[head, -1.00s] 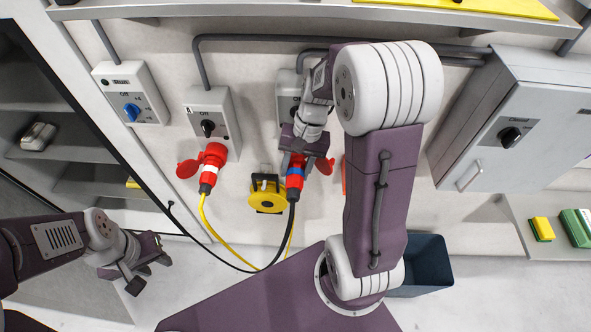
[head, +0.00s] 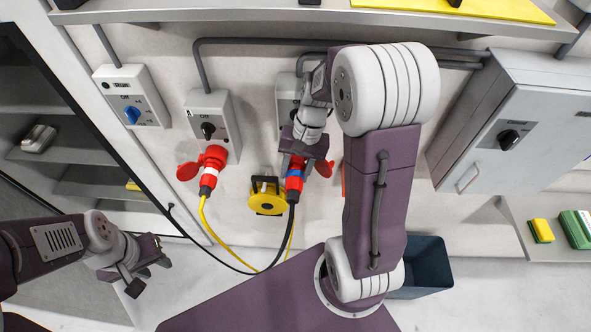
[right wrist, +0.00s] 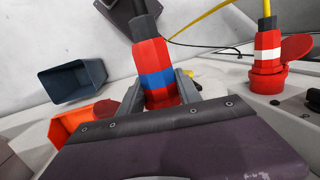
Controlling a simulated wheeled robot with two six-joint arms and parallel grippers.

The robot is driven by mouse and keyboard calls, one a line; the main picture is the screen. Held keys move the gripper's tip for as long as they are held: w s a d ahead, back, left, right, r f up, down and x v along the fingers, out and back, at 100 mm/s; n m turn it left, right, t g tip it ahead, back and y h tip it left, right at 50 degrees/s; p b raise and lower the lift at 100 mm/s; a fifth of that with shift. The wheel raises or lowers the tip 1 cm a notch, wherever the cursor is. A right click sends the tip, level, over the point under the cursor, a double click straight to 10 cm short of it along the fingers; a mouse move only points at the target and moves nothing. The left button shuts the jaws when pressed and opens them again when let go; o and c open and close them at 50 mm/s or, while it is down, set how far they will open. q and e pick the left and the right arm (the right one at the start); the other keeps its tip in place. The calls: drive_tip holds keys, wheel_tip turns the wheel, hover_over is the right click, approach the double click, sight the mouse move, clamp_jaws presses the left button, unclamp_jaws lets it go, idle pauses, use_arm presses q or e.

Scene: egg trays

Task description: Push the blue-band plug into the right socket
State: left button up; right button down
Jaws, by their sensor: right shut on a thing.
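The blue-band plug (head: 294,182) is red with a blue band and a black cable. It points up at the right socket box (head: 287,95) on the wall. My right gripper (head: 299,160) is shut around the plug. In the right wrist view the plug (right wrist: 154,70) sits between the two grey fingers (right wrist: 162,88). The right socket's red lid (head: 325,168) hangs open beside the gripper. The gripper hides the socket mouth, so I cannot tell how deep the plug sits. My left gripper (head: 148,272) is open and empty at the lower left, away from the wall.
A white-band plug (head: 208,180) with a yellow cable sits in the left socket (head: 214,153). A yellow cable reel (head: 267,196) is just left of the blue-band plug. A dark bin (head: 428,266) stands on the floor. A grey cabinet (head: 530,95) is at the right.

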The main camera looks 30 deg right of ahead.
sight(297, 158)
use_arm(q)
drive_tip(key=shift+r+p, duration=0.35)
use_arm(e)
drive_tip(key=shift+w+d, duration=0.45)
drive_tip(key=shift+w, duration=0.2)
use_arm(q)
drive_tip(key=shift+r, duration=0.15)
idle(0.4)
drive_tip(key=shift+r, duration=0.1)
use_arm(e)
drive_tip(key=shift+w+d, duration=0.1)
drive_tip(key=shift+w, duration=0.05)
